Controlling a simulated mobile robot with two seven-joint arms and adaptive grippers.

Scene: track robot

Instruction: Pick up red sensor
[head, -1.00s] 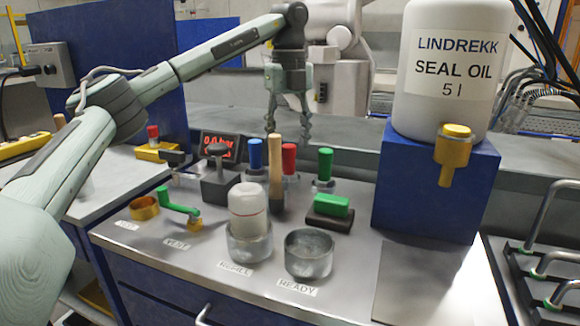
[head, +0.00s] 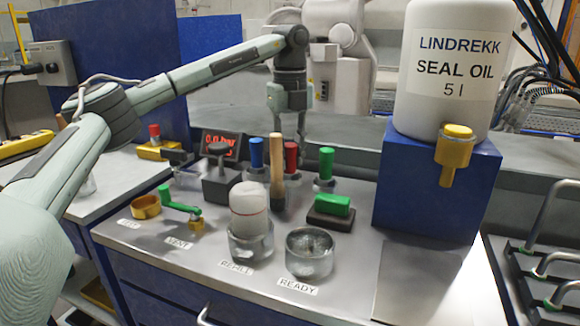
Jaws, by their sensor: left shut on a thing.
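The red sensor (head: 291,156) stands upright among other sensors at the back of the bench, partly hidden by a wooden handle in front of it. My left gripper (head: 293,139) points straight down from above, with its fingers at the top of the red sensor, shut on it. One finger shows beside the sensor; the other is mostly hidden behind the handle. My right gripper is not in view.
A blue sensor (head: 256,153) stands to the left and a green one (head: 326,165) to the right. The wooden handle (head: 277,178) rises close in front. A seal oil container (head: 447,70) sits on a blue box (head: 425,190) at the right.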

